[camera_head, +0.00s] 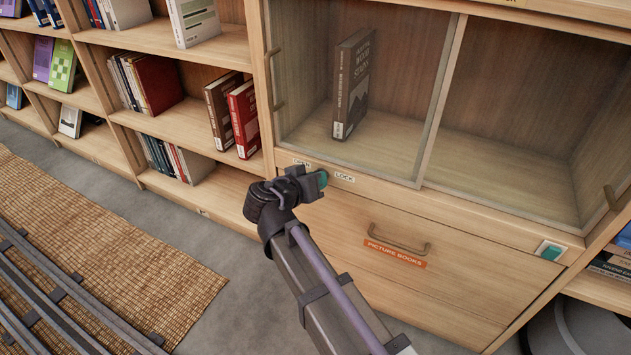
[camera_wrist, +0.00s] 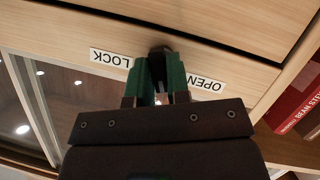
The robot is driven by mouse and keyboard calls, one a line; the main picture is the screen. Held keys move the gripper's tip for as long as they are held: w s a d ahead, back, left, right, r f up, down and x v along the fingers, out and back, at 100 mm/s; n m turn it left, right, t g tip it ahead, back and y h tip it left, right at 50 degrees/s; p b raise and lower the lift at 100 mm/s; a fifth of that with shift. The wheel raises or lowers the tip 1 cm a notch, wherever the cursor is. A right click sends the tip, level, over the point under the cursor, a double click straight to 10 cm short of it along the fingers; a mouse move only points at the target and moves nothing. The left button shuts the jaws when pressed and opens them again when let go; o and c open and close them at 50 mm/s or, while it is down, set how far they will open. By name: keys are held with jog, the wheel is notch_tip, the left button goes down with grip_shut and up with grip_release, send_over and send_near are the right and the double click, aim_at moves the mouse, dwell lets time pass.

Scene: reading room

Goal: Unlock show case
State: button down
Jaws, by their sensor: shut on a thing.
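The show case (camera_head: 447,92) has sliding glass doors, both appearing closed, with a grey-brown book (camera_head: 352,85) standing behind the left pane. On the rail below the left door are an OPEN label, partly hidden by my gripper, and a LOCK label (camera_head: 345,177). In the wrist view, upside down, the LOCK label (camera_wrist: 111,58) is left and the OPEN label (camera_wrist: 207,84) right. Between them is a dark lock part (camera_wrist: 161,50). My gripper (camera_head: 319,181) is at the rail, its green fingers (camera_wrist: 160,72) shut on that part. Its exact shape and turn are hidden.
A wooden drawer (camera_head: 455,280) labelled PICTURE BOOKS, with a handle (camera_head: 398,244), lies below the rail. Open shelves with books (camera_head: 243,118) stand left. A green-and-white panel (camera_head: 550,251) sits at the lower right. A woven mat (camera_head: 100,230) covers the floor at left.

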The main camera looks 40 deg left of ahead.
jog(key=n+h+b, duration=0.1)
jog(key=n, duration=0.1)
jog(key=shift+f+n+t+h, duration=0.1)
jog(key=shift+n+t+h, duration=0.2)
jog(key=shift+n, duration=0.1)
dwell(0.3)
jog(key=c, duration=1.1)
grip_release()
jog(key=shift+c, duration=0.2)
jog(key=p+v, duration=0.2)
jog(key=v, duration=0.8)
jog(key=shift+s+a+p, duration=0.2)
jog(key=shift+s+p, duration=0.1)
jog(key=shift+s, duration=0.05)
